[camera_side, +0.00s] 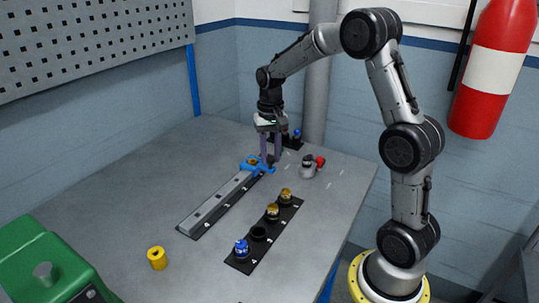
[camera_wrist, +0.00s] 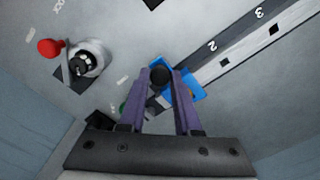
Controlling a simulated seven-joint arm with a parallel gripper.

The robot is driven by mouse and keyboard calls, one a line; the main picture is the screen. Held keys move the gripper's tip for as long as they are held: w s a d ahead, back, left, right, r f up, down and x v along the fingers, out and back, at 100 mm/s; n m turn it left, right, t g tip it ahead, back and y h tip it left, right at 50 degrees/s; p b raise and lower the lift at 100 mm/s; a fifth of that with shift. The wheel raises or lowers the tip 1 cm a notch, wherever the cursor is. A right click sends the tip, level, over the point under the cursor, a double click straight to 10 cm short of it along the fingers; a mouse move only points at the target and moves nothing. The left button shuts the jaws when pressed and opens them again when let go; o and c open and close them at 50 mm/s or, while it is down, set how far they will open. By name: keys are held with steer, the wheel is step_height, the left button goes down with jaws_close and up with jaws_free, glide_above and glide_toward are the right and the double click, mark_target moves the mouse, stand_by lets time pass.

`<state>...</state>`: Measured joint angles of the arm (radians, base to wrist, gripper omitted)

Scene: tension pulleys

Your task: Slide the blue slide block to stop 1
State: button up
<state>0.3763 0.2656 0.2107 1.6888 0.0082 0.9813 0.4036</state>
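The blue slide block (camera_side: 257,165) sits at the far end of the grey rail (camera_side: 215,203) in the side view. In the wrist view the blue slide block (camera_wrist: 186,84) is partly hidden by a finger, and its black knob (camera_wrist: 160,74) lies between the fingertips. My gripper (camera_side: 270,158) points down at the block. In the wrist view my gripper (camera_wrist: 161,78) has its fingertips close on both sides of the knob, with no clear gap. Marks 2 and 3 show on the rail (camera_wrist: 228,53); mark 1 cannot be made out.
A black strip (camera_side: 242,262) with blue and brass-coloured pulleys lies beside the rail. A grey fixture with a red knob (camera_side: 320,162) stands right of my gripper. A yellow cylinder (camera_side: 157,258) and a green machine (camera_side: 45,265) are at the front left. A blue-topped part (camera_side: 297,134) stands behind.

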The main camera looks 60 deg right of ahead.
steer(key=o, duration=0.4)
steer(key=shift+d, duration=0.35)
steer(key=shift+o, duration=0.2)
steer(key=shift+a, duration=0.1)
steer(key=shift+r, duration=0.15)
step_height(320, 180, up, 14)
steer(key=shift+f, duration=0.2)
